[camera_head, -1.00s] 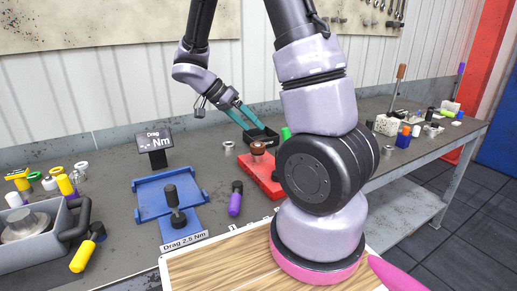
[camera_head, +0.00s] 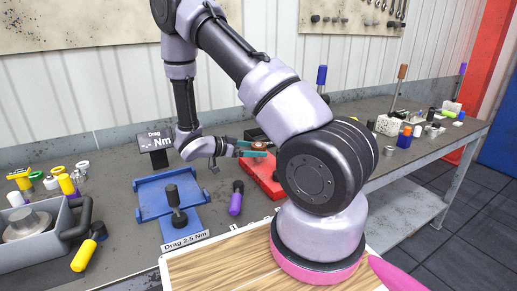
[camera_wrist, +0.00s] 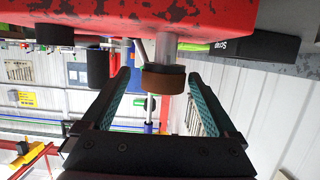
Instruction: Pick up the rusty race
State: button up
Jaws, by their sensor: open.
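The rusty race (camera_head: 259,145) is a brown ring on a short post of the red block (camera_head: 264,182). In the wrist view, which is upside down, the race (camera_wrist: 163,80) shows at the end of a grey post under the red block (camera_wrist: 110,18). My gripper (camera_head: 256,149) is level at the race's height, coming from the left. In the wrist view its teal fingers (camera_wrist: 160,92) are spread, one on each side of the race, with a gap to both. How deep the race sits between them is hard to tell.
A blue fixture (camera_head: 150,205) with a dark spindle stands left of the red block, with a purple-handled tool (camera_head: 236,198) between. A black box marked "Scrap" (camera_wrist: 245,42) is close by in the wrist view. A grey toolbox (camera_head: 35,245) is at far left.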

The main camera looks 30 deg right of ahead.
jog(key=x, duration=0.5)
jog(key=shift+w+d, duration=0.2)
jog(key=shift+w, duration=0.05)
grip_shut()
jog(key=shift+r, duration=0.1)
jog(key=shift+r, duration=0.1)
